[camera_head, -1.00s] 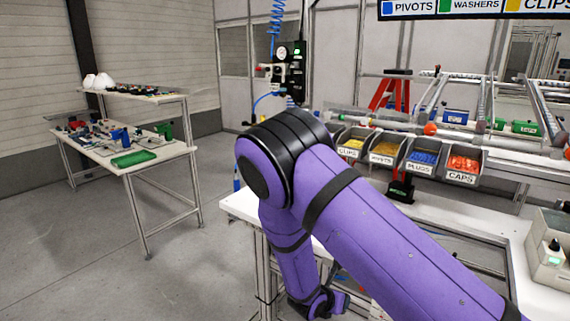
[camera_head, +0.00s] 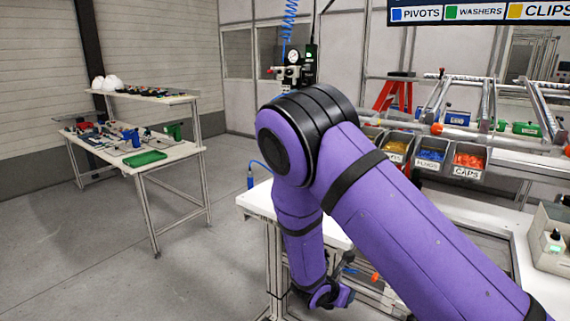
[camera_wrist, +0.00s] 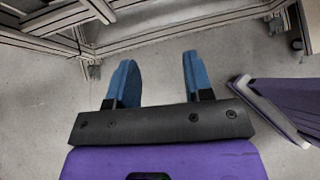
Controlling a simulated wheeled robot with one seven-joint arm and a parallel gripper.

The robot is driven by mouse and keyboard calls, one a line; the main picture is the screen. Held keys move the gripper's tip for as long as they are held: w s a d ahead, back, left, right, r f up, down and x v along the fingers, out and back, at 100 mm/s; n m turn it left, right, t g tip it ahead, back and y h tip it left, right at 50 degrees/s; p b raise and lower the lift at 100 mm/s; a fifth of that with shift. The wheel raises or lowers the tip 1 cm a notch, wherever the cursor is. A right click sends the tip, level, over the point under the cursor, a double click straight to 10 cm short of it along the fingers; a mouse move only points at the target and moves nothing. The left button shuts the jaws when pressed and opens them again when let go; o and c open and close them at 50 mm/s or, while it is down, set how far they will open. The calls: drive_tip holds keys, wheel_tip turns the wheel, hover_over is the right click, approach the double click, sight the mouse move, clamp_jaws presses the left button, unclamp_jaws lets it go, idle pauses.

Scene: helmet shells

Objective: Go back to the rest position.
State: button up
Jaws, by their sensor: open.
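My gripper (camera_wrist: 158,72) shows in the wrist view with its two blue fingers apart and nothing between them. It points down over bare grey floor, beside the metal frame legs of a workbench. In the head view my purple arm is bent at the elbow, with its lower part hanging down in front of the white workbench (camera_head: 262,200). The fingers are not clear in the head view.
A second table (camera_head: 140,160) with tools, a green tray (camera_head: 145,158) and white helmet shells (camera_head: 104,83) stands at the left. The floor between is clear.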

drive_tip(key=s+d+r+m+g+y, duration=0.15)
drive_tip(key=d+r+m, duration=0.3)
drive_tip(key=r, duration=0.45)
drive_tip(key=s+d+r+m+g, duration=0.1)
drive_tip(key=s+d+r+m, duration=0.25)
drive_tip(key=r+m, duration=0.45)
drive_tip(key=s+d+r+m+g, duration=0.15)
drive_tip(key=d+r+m, duration=0.3)
drive_tip(key=r, duration=0.65)
drive_tip(key=s+d+r+m+t+y, duration=0.1)
drive_tip(key=s+r+m, duration=0.4)
drive_tip(key=s, duration=0.6)
drive_tip(key=s+d+r+m+t+y, duration=0.1)
drive_tip(key=s+r+m+y, duration=0.3)
drive_tip(key=s+r, duration=0.5)
drive_tip(key=s+m, duration=0.1)
drive_tip(key=s, duration=0.1)
drive_tip(key=shift+s+r+m+t+y, duration=0.35)
drive_tip(key=shift+s+m+t, duration=0.05)
drive_tip(key=shift+c, duration=0.4)
